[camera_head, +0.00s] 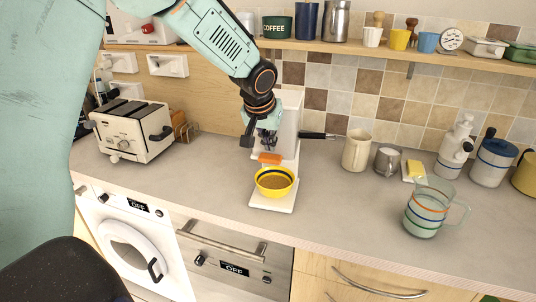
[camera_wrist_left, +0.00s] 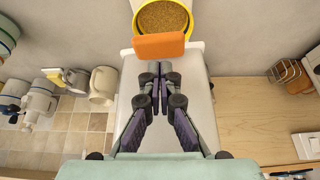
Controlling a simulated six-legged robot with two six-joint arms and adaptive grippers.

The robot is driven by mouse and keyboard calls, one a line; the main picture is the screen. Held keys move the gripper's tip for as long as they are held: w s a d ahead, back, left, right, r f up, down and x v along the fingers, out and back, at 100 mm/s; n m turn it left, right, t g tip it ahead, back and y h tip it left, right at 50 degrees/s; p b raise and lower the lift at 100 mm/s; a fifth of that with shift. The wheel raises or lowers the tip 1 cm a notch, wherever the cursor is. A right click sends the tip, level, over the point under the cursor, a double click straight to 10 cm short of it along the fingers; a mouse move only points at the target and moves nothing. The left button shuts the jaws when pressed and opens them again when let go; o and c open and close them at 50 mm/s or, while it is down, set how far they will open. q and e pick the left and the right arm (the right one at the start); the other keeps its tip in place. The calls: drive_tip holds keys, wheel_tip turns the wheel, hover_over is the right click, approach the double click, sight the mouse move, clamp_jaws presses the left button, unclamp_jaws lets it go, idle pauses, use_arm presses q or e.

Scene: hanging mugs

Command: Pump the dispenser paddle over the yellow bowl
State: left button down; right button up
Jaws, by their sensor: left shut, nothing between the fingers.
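The yellow bowl (camera_head: 275,182) with a dark blue band stands on the base of the white dispenser (camera_head: 290,125), filled with brown grains. It also shows at the top of the left wrist view (camera_wrist_left: 165,17). The orange paddle (camera_head: 270,158) sticks out of the dispenser above the bowl; in the left wrist view the paddle (camera_wrist_left: 159,46) partly covers the bowl's near rim. My left gripper (camera_head: 268,143) is shut and empty, just above and behind the paddle. In the left wrist view its fingertips (camera_wrist_left: 159,68) point at the paddle's edge; I cannot tell whether they touch. My right gripper is not in view.
A toaster (camera_head: 130,130) stands on the counter to the left. A black handle (camera_head: 318,135) sticks out right of the dispenser. A cream pitcher (camera_head: 356,150), a metal jug (camera_head: 387,161) and a striped glass jug (camera_head: 428,210) stand further right.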

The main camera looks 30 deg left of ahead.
use_arm(q)
wheel_tip(320, 180, up, 7)
drive_tip(key=p, duration=0.5)
drive_tip(key=shift+p, duration=0.3)
idle(0.5)
